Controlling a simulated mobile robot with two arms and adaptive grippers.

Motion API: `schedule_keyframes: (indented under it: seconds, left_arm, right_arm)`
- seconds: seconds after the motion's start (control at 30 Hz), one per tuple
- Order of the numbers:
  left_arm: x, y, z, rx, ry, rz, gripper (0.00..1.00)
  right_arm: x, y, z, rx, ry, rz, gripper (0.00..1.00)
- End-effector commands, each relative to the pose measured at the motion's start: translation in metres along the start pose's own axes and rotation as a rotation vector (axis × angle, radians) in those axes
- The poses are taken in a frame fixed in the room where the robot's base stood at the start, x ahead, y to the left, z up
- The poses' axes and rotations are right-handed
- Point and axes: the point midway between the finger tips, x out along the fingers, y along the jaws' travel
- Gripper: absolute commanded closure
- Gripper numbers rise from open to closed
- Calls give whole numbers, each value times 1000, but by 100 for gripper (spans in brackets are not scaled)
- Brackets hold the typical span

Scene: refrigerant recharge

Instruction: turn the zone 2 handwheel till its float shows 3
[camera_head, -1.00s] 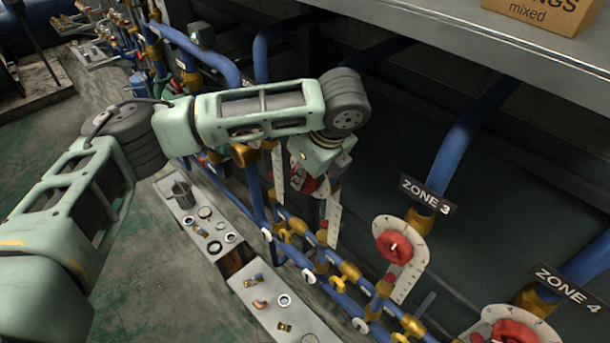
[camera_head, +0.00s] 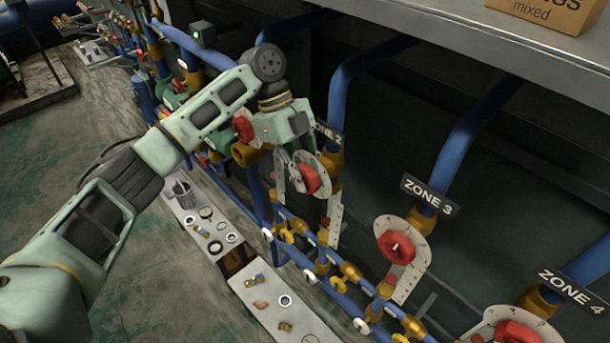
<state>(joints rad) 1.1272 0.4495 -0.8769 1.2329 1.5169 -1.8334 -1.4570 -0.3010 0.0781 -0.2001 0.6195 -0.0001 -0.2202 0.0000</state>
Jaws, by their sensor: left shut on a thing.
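The red zone 2 handwheel (camera_head: 311,180) sits in front of a pale round plate below the partly covered ZONE 2 sign (camera_head: 328,134). My left gripper (camera_head: 297,176) reaches it from the upper left and is shut on the wheel, covering its left part. A pale scale strip (camera_head: 334,218) hangs below the plate; its marks and float are too small to read. My right gripper is not in view.
Zone 3's red handwheel (camera_head: 395,247) and zone 4's (camera_head: 517,332) stand to the right. Narrow trays (camera_head: 277,318) with loose fittings lie below the blue pipes. A shelf (camera_head: 450,32) with a cardboard box (camera_head: 541,12) overhangs the upper right.

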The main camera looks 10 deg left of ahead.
Motion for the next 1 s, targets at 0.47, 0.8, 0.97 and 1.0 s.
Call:
schedule_keyframes:
  seconds: [0.47, 0.8, 0.97, 1.0]
  left_arm:
    - [3, 0, 3, -1, 293, -1, 100]
    - [2, 0, 3, -1, 343, 1, 100]
    - [2, 0, 2, -1, 344, 2, 100]
    - [2, 0, 2, -1, 343, 2, 100]
  right_arm:
    - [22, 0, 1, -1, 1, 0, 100]
    - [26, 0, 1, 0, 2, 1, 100]
    - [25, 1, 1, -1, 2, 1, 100]
    - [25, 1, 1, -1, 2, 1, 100]
